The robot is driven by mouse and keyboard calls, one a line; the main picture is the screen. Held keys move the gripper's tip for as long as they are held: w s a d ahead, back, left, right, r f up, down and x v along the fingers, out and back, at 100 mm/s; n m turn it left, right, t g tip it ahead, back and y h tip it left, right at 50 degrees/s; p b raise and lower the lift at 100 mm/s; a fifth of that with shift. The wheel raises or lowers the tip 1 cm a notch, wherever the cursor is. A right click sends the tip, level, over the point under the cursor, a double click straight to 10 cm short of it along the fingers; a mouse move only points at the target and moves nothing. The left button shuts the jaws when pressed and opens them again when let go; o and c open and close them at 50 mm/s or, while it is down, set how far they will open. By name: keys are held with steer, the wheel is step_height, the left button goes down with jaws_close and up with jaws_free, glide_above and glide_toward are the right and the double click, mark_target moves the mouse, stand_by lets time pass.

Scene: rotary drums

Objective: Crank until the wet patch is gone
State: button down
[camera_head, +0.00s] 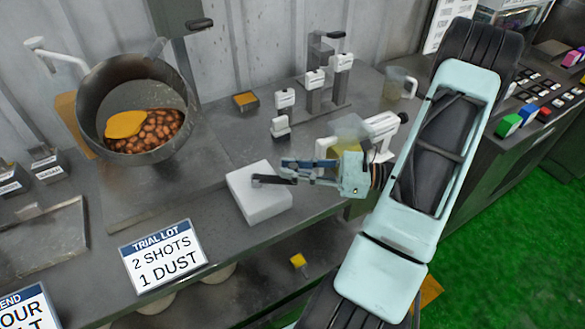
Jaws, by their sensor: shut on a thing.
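The round metal drum (90,95) is tilted open toward me at the upper left. Brown nut-like pieces (160,130) lie in it. A smooth orange-yellow wet patch (125,124) covers their left part. A pale crank-like handle (55,52) sticks out at the drum's upper left. My gripper (285,172) is well to the right of the drum, over the counter by a white block (258,203). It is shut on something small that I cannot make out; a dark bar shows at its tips. It is apart from the crank.
A sign reading "2 shots 1 dust" (162,258) stands at the counter's front. White-topped dispensers (316,80) stand at the back, with a clear jug (398,85) to their right. Labelled boxes (48,165) and a tray (40,240) are at left. Open counter lies between drum and block.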

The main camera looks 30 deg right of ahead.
steer(key=shift+d, duration=0.1)
steer(key=c, duration=1.8)
jaws_free()
steer(key=shift+o, duration=0.2)
steer(key=v, duration=1.2)
steer(key=shift+c, duration=0.6)
